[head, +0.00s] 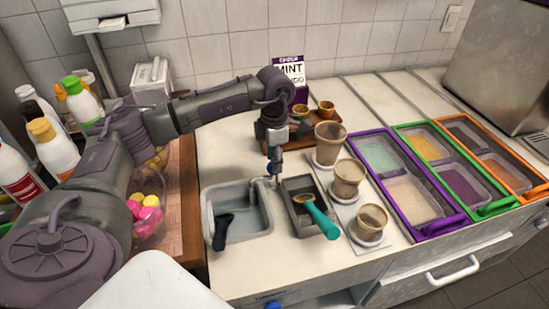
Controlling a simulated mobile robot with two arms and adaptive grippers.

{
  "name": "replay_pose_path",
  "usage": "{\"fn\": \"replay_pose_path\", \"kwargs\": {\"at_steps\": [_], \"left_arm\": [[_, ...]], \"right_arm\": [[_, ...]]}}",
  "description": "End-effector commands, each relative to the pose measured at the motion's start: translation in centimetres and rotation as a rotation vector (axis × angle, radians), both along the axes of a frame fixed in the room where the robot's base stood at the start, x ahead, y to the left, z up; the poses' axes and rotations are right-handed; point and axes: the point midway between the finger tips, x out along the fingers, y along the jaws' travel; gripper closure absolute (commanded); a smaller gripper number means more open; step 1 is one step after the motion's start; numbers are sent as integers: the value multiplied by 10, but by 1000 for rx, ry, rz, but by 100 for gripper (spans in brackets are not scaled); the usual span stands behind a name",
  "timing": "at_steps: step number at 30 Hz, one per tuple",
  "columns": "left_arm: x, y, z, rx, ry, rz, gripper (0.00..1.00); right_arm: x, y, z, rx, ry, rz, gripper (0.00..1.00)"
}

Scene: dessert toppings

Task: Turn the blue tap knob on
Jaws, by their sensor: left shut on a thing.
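The small grey sink (207,222) is set in the white counter, with a thin metal tap (262,181) at its back right corner. The blue tap knob (269,168) shows as a small patch of blue at the tap, mostly hidden by my gripper. My left gripper (275,157) reaches in from the left and points down over the tap. It is shut on the blue tap knob, though the fingers are small and hard to make out. Whether water runs cannot be told. My right gripper is not in view.
A black-handled tool (222,233) lies in the sink. Close on the right stand a grey tray (291,190) with a teal-handled scoop (321,221) and several brown cups (347,178). Another blue knob (272,306) is on the counter's front. Bottles (52,146) stand left.

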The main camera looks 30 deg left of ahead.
Motion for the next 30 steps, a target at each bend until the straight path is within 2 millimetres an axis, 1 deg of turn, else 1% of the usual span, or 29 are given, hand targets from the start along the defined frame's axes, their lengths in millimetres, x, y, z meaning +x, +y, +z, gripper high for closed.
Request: {"fn": "replay_pose_path", "kwargs": {"at_steps": [1,5,6,14,17,20,30], "left_arm": [[1,0,2,0,-5,-2,55],[1,0,1,0,-4,-1,33],[1,0,1,0,-3,-1,31],[0,0,1,0,-1,0,31],[1,0,6,0,-3,0,31],[1,0,19,-1,-6,0,31],[1,0,90,-1,-6,-1,31]], "right_arm": [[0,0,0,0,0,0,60],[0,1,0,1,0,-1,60],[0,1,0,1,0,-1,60],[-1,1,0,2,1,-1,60],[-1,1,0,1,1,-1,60],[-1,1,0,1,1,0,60],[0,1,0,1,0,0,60]]}}
